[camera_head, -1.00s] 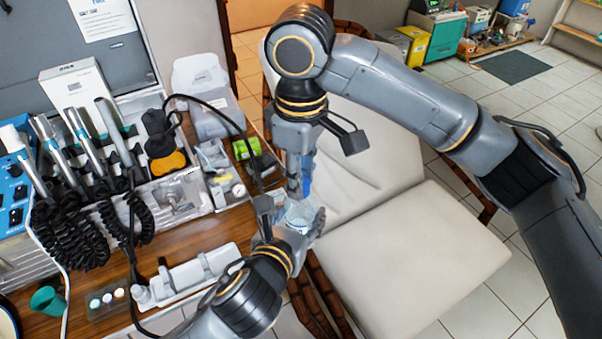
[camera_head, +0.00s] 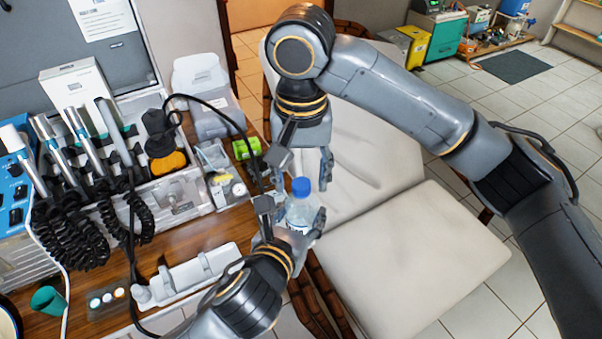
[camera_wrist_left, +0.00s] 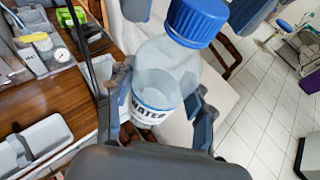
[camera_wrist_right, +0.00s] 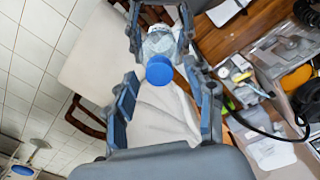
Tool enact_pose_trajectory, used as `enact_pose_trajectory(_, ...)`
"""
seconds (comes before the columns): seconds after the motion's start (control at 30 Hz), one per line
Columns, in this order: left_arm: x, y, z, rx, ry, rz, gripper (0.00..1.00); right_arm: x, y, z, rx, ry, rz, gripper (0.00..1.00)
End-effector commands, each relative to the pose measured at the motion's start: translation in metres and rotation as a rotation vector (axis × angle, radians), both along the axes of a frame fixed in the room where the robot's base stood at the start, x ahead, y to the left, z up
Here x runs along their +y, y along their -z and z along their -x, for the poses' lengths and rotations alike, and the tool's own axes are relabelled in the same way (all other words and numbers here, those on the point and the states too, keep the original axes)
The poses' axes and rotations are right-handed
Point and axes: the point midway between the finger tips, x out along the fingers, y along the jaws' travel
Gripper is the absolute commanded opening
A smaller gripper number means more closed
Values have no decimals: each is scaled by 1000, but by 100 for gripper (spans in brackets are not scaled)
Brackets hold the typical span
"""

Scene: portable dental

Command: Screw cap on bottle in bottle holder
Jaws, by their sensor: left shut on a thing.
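A clear bottle (camera_head: 300,214) with a WATER label and a blue cap (camera_head: 301,187) on its top is held upright by my left gripper (camera_head: 292,222). The left wrist view shows the bottle (camera_wrist_left: 160,80) between the fingers and the cap (camera_wrist_left: 196,20) on its neck. I cannot tell how tight the cap is. My right gripper (camera_head: 303,170) is open and empty just above the bottle. In the right wrist view its fingers are spread, with the cap (camera_wrist_right: 159,70) between them in the picture. A white holder tray (camera_head: 192,277) lies on the wooden table's front part.
Dental handpieces with coiled hoses (camera_head: 90,150) stand on the left. A gauge and small green items (camera_head: 246,148) lie behind the bottle. A teal cup (camera_head: 47,300) and a small tray of vials (camera_head: 107,300) are front left. A pale reclined chair (camera_head: 420,250) lies to the right.

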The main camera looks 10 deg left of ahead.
Motion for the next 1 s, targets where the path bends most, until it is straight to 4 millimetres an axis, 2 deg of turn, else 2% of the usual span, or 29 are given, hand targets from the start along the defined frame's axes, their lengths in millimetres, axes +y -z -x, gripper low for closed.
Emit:
enact_pose_trajectory(0.27,0,-1,-1,-2,-1,1,0,0,-5,0,-1,-2,1,54)
enact_pose_trajectory(0.37,0,-1,-1,-2,-2,1,0,0,-18,-1,-3,-2,1,54)
enact_pose_trajectory(0.73,1,-1,-1,-2,-2,1,0,0,-93,0,-4,0,0,54)
enact_pose_trajectory(0.9,1,-1,-1,-2,-2,1,0,0,-113,0,-1,0,1,54)
enact_pose_trajectory(1.0,1,-1,-1,-2,-2,1,0,0,-118,0,0,-1,1,54)
